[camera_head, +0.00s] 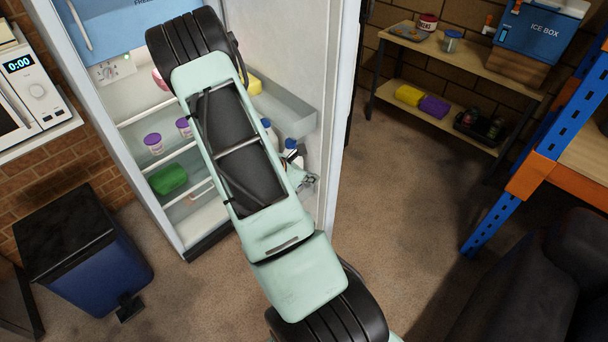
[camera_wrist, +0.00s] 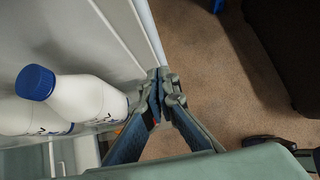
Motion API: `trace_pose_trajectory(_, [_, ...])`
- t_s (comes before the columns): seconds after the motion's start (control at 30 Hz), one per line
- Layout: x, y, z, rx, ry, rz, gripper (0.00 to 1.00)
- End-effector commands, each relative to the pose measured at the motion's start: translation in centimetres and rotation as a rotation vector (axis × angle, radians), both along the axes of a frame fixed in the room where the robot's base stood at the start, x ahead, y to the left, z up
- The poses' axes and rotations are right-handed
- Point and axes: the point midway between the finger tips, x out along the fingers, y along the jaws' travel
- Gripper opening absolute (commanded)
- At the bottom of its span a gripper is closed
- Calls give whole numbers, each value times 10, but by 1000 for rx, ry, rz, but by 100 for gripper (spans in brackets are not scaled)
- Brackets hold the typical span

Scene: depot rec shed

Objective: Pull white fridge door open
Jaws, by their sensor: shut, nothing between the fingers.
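The white fridge door (camera_head: 343,120) stands wide open, swung out to the right of the fridge body (camera_head: 90,60). Its inner face carries a shelf (camera_head: 290,112) and bottles. My gripper (camera_head: 308,181) is on the inner side of the door, low and close to its free edge, partly hidden by my arm. In the wrist view my gripper (camera_wrist: 160,88) is shut and empty, its fingertips beside the edge of the door (camera_wrist: 146,30). I cannot tell whether they touch it. The door's handle is not visible.
White bottles with blue caps (camera_wrist: 85,98) stand in the door left of my gripper. Purple-lidded tubs (camera_head: 154,143) and a green item (camera_head: 168,179) are inside the fridge. A blue bin (camera_head: 95,265) stands left, a blue-orange rack (camera_head: 525,160) right. Floor right of the door is clear.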

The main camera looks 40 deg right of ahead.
Motion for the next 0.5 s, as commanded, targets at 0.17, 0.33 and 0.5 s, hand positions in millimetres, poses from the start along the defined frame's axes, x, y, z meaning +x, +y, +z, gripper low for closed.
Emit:
trace_pose_trajectory(0.17, [-2, -27, -9, -1, -1, -4, 0])
trace_pose_trajectory(0.33, [-2, -46, -10, 0, -1, -2, 0])
trace_pose_trajectory(0.5, [-2, -52, -11, 0, -1, -1, 0])
